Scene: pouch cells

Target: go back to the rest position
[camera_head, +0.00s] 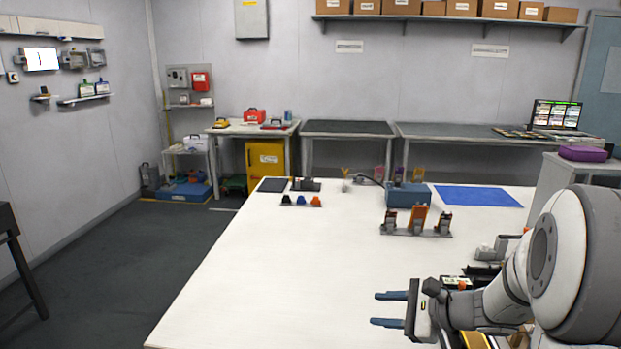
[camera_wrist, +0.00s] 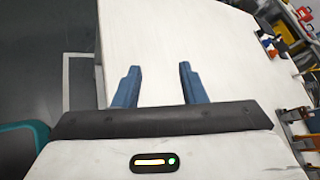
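My gripper (camera_head: 388,309) is at the lower right of the head view, over the near right part of the white table (camera_head: 270,270). Its two blue fingers point left and stand apart with nothing between them. In the wrist view my gripper (camera_wrist: 158,82) also shows open and empty, with the bare white table top and its edge beyond the fingers. My arm comes in from the right of the head view and hides the table's right near side.
A fixture with orange parts (camera_head: 417,222), a blue mat (camera_head: 478,196), a blue-grey box (camera_head: 408,196) and small coloured parts (camera_head: 301,201) stand on the table's far half. Some items lie close beside my arm. The left and middle of the table are clear.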

